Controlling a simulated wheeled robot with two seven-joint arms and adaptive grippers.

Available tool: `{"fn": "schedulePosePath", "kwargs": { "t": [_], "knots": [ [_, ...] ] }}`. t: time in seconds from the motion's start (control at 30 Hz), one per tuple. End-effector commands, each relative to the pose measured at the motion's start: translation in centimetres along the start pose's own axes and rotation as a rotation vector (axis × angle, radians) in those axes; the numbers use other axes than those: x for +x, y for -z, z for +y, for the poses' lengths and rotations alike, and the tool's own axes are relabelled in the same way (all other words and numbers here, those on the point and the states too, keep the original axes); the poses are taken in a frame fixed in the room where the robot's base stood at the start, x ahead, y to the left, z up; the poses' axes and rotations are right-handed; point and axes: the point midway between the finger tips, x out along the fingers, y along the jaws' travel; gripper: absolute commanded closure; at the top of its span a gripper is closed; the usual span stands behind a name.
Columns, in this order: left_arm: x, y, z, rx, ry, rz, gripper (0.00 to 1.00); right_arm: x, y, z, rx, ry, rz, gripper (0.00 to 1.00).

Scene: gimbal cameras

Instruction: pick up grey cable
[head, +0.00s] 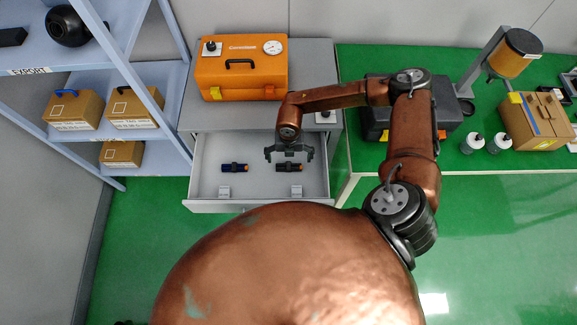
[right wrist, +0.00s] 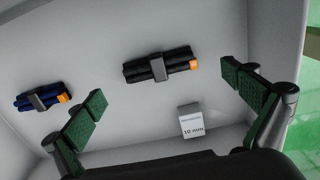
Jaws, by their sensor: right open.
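A dark grey, nearly black cable bundle (head: 288,167) with a grey band and an orange end lies in the open drawer, right of its middle. It also shows in the right wrist view (right wrist: 150,70), near the centre. A dark blue cable bundle (head: 234,168) of like shape lies to its left, and shows at the left of the right wrist view (right wrist: 38,101). My right gripper (head: 289,155) is open and empty over the drawer, above the dark grey bundle. In the right wrist view, its green-padded fingers stand wide apart on either side of that bundle. My left gripper is not in view.
The drawer (head: 208,188) has raised walls. Small label blocks stand near its front; the right one (right wrist: 192,121) reads "10 mm". An orange case (head: 241,75) sits on the cabinet top. Blue shelves (head: 95,83) stand left; a green table (head: 480,100) with a dark case stands right.

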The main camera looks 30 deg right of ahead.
Motion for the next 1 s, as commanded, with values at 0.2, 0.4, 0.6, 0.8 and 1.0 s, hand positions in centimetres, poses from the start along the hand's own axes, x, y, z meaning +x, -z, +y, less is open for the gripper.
{"fn": "schedulePosePath", "kwargs": {
  "t": [0.2, 0.4, 0.6, 0.8, 1.0],
  "knots": [
    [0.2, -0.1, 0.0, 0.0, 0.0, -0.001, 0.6, 3.3, 0.2, 0.2, 0.002, 0.001, 0.003, 0.0],
    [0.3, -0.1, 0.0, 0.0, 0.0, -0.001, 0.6, 4.4, 0.2, 0.2, 0.003, -0.002, 0.002, 0.0],
    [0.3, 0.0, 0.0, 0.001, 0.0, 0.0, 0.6, 4.4, 0.2, 0.1, 0.004, -0.002, 0.002, 0.06],
    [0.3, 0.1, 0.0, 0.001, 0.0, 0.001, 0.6, 4.4, 0.2, 0.1, 0.004, -0.002, 0.002, 0.19],
    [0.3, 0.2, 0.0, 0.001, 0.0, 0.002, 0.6, 4.4, 0.2, 0.1, 0.004, -0.002, 0.002, 0.33]
  ]
}}
